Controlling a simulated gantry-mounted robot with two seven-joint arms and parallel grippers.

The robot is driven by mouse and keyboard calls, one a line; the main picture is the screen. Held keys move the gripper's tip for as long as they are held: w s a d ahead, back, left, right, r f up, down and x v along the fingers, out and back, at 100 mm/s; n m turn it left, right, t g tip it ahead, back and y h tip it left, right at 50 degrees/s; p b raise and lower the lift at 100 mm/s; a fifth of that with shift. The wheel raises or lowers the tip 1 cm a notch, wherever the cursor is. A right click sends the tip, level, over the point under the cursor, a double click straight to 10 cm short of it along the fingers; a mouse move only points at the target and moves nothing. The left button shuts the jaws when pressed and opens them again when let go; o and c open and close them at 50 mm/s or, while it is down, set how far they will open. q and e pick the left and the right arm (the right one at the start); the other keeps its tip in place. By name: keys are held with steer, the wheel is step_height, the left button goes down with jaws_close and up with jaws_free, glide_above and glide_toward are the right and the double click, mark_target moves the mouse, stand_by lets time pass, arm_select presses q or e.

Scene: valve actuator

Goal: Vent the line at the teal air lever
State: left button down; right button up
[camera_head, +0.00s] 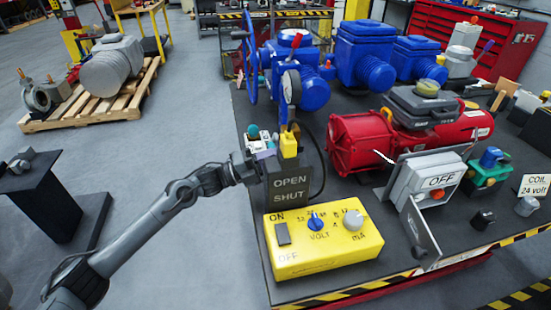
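A small teal round knob (253,131), which looks like the end of the air lever, shows at the left edge of the bench, beside the small white and grey valve parts. My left arm reaches in from the lower left. Its gripper (264,153) is at these parts, just below and right of the teal knob. The fingers are small and overlap the fittings, so I cannot tell whether they touch the lever or how far apart they are. My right gripper is not in view.
A yellow block (289,145) and an OPEN/SHUT sign (290,190) stand right of the gripper. A yellow control box (322,242) is in front. Blue valve bodies (297,75) and a red actuator (362,143) fill the bench behind.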

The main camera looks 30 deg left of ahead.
arm_select(q)
steer(key=c, duration=1)
jaws_free()
steer(key=shift+f, duration=0.1)
steer(key=shift+a, duration=0.1)
steer(key=p+v, duration=0.1)
steer(key=v, duration=0.9)
steer(key=shift+s+a+p, duration=0.2)
steer(key=shift+s+p, duration=0.1)
steer(key=shift+p, duration=0.1)
